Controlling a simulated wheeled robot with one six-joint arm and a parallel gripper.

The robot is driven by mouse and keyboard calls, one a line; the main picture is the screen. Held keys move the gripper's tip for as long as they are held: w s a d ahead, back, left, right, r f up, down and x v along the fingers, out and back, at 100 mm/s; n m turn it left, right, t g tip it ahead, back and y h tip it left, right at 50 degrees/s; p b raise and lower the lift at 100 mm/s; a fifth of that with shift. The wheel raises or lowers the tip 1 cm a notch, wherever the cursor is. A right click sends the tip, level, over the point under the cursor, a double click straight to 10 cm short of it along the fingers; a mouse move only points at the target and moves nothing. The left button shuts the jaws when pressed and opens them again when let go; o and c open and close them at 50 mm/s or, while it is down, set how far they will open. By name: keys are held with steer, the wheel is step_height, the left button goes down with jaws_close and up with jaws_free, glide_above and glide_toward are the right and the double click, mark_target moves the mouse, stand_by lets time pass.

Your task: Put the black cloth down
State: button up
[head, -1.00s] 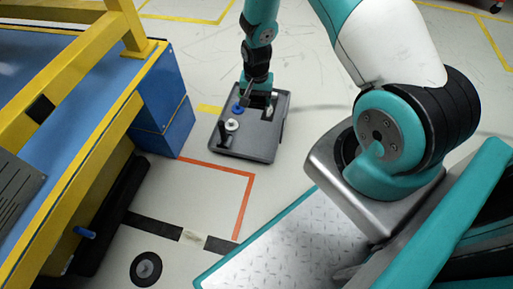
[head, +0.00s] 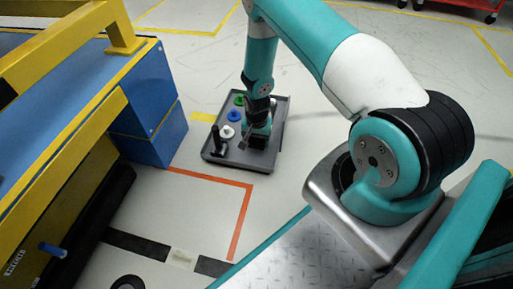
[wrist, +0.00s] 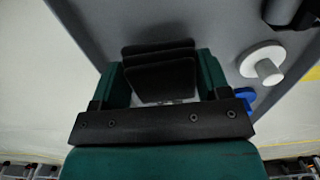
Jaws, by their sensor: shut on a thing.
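A folded black cloth (wrist: 162,72) sits between the green fingers of my gripper (wrist: 160,92) in the wrist view. My gripper (head: 257,140) is shut on it. In the head view my gripper points down over the near right part of a dark grey tray (head: 276,118) on the floor. The cloth is low over the tray surface, but whether it touches is not clear. The tray also shows in the wrist view (wrist: 228,25).
Along the tray's left side stand a green knob (head: 239,100), a blue knob (head: 233,116), a white knob (head: 227,131) and a black upright handle (head: 217,143). A blue and yellow bench (head: 150,120) stands to the left. The floor behind the tray is clear.

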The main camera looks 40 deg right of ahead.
mark_target(257, 145)
steer(key=shift+f+b, duration=0.6)
steer(key=shift+f, duration=0.95)
steer(key=shift+f, duration=0.1)
steer(key=o, duration=0.8)
